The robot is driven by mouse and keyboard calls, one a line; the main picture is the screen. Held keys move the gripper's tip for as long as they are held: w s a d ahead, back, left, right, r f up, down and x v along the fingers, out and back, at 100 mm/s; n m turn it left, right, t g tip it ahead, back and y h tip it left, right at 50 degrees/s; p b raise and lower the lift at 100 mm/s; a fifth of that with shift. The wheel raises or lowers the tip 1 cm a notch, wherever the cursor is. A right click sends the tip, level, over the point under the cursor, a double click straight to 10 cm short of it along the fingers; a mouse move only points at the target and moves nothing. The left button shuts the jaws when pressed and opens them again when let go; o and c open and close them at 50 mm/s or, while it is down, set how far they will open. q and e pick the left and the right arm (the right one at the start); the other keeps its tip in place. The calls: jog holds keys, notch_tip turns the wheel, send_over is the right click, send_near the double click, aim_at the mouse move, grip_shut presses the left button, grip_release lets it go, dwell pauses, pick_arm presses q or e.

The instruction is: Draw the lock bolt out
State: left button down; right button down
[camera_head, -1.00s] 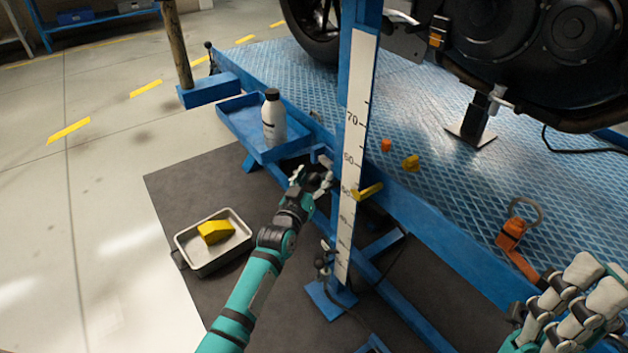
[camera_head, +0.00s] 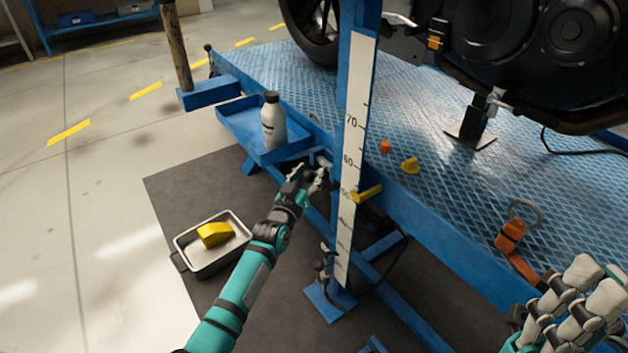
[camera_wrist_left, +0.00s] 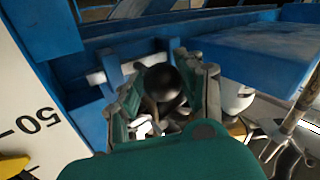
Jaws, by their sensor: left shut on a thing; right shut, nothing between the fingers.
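The lock bolt shows as a round black knob (camera_wrist_left: 162,82) between the fingers of my left gripper (camera_wrist_left: 165,100) in the left wrist view. My left gripper (camera_head: 306,182) is shut on it, beside the blue post with the white scale. A light grey bar (camera_wrist_left: 110,70) shows at a blue bracket left of the knob; I cannot tell whether it is the bolt's shaft. The fingers hide most of the bolt in the head view. My right gripper (camera_head: 575,300) is shut and empty at the lower right, away from the post.
The scale post (camera_head: 354,130) stands at the blue lift platform (camera_head: 440,190), with a yellow pointer (camera_head: 367,193) on it. A blue tray (camera_head: 240,122) holds a bottle (camera_head: 273,120). A metal tray (camera_head: 190,262) with a yellow block (camera_head: 214,234) lies on the dark mat. A motorcycle stands above.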

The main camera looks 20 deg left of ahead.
pick_arm(q)
jog(key=w+a, duration=0.1)
jog(key=a, duration=0.2)
jog(key=shift+w+r, duration=0.1)
jog(key=shift+w, duration=0.25)
jog(key=c, duration=1.2)
grip_release()
jog(key=o, duration=0.3)
jog(key=shift+a, duration=0.1)
jog(key=shift+d, duration=0.25)
